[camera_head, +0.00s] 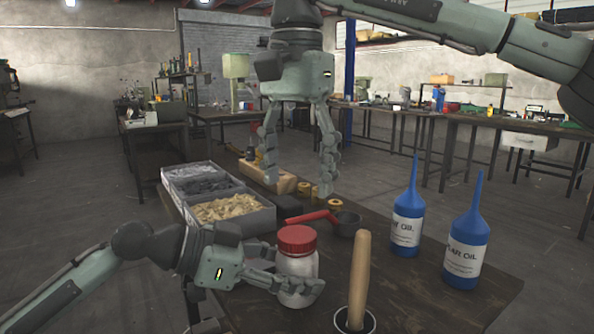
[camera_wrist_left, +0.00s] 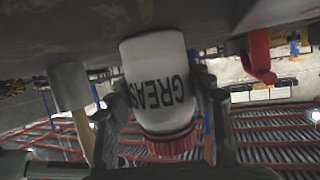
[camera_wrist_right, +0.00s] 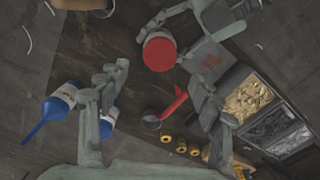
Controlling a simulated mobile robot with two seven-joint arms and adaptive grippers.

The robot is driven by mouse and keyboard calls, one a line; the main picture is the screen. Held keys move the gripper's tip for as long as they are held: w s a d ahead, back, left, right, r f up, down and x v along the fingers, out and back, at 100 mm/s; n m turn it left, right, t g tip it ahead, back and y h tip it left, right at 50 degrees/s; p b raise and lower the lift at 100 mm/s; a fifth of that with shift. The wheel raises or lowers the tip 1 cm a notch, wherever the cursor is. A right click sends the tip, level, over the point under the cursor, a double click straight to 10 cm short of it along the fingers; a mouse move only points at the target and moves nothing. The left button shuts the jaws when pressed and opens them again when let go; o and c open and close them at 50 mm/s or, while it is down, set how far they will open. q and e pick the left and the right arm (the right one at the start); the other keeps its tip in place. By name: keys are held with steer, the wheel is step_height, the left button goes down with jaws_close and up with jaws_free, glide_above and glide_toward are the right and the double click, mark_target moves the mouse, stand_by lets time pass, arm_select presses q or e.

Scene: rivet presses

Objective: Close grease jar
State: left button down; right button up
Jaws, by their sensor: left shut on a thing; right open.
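The grease jar (camera_head: 298,268) is a pale jar that stands upright near the front of the bench. Its red lid (camera_head: 297,239) sits on top; I cannot tell whether it is tight. The lid also shows from above in the right wrist view (camera_wrist_right: 159,52). In the left wrist view the jar (camera_wrist_left: 158,80) appears upside down with GREASE lettering. My left gripper (camera_head: 290,284) is shut around the jar's body, below the lid. My right gripper (camera_head: 298,186) is open and empty, fingers pointing down, above and behind the jar, apart from the lid.
A red-handled ladle (camera_head: 345,222) lies just behind the jar. A wooden handle (camera_head: 360,280) stands upright to its right. Two blue oil bottles (camera_head: 407,225) stand further right. Grey bins (camera_head: 240,224) sit at the left, with brass pieces (camera_head: 334,205) behind the ladle.

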mark_target(297, 234)
steer(key=shift+f, duration=0.1)
steer(key=shift+f, duration=3.9)
steer(key=shift+c, duration=0.4)
steer(key=c, duration=1.1)
steer(key=m, duration=1.2)
steer(key=shift+m, duration=0.4)
steer(key=m, duration=1.4)
steer(key=shift+m, duration=0.4)
steer(key=o, duration=1.3)
steer(key=shift+c, duration=0.2)
